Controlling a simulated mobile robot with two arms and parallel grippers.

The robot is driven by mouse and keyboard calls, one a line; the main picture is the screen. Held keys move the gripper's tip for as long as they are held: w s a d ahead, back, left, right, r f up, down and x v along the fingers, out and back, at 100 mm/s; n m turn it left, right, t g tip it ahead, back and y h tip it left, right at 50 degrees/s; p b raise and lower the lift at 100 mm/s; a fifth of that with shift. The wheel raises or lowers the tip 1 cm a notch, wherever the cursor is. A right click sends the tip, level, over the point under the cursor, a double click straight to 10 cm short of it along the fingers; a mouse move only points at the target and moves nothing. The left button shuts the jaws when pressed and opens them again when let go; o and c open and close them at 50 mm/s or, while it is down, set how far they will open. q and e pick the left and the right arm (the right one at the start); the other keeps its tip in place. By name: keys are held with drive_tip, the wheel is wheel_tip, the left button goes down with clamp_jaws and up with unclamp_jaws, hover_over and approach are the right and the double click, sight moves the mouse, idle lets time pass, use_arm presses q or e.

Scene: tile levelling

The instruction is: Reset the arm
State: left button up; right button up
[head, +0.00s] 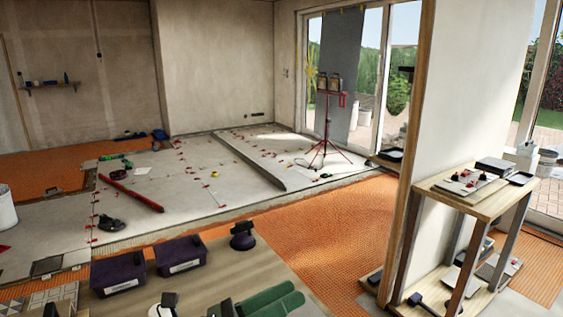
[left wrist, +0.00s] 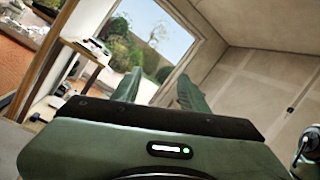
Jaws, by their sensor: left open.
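My left gripper (head: 270,301) shows as dark green parts at the bottom edge of the head view, over the wooden worktop. In the left wrist view its two green fingers (left wrist: 158,88) stand apart with nothing between them, so it is open and empty. That view is tilted and looks past the fingers at a window and bare walls. My right gripper does not show in either view.
Two dark bins (head: 180,255) and a dark suction-cup-like tool (head: 242,236) stand on the worktop (head: 215,262). A wooden shelf unit (head: 455,196) stands at the right. A red tripod (head: 325,130) stands on the tiled floor (head: 190,180). Orange matting (head: 330,225) lies between.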

use_arm(q)
drive_tip(key=w+a+n+t+y, duration=0.2)
drive_tip(key=a+n+t+y, duration=0.4)
drive_tip(key=n, duration=0.5)
drive_tip(key=w+a+n+t+y, duration=0.3)
drive_tip(key=a+n+t+y, duration=0.35)
drive_tip(key=n, duration=0.45)
drive_tip(key=s+a+f+n+g+y, duration=0.25)
drive_tip(key=a+f+n+y, duration=0.2)
drive_tip(key=f+n, duration=0.3)
drive_tip(key=s+a+f+n+g+y, duration=0.2)
drive_tip(key=a+f+n+g+y, duration=0.25)
drive_tip(key=f, duration=0.45)
drive_tip(key=s+f+n+g+h, duration=0.1)
drive_tip(key=s+f+n+g, duration=0.5)
drive_tip(key=s, duration=0.5)
drive_tip(key=s+f+n+g+h, duration=0.2)
drive_tip(key=s+f+g, duration=0.2)
drive_tip(key=s+f, duration=0.5)
wheel_tip(320, 180, down, 24)
drive_tip(key=s+g, duration=0.2)
drive_tip(key=s, duration=0.1)
drive_tip(key=s+a+f, duration=0.2)
drive_tip(key=s+f, duration=1.5)
drive_tip(key=shift+f+m+g, duration=0.3)
drive_tip(key=shift+m+g, duration=0.1)
drive_tip(key=shift+g, duration=0.05)
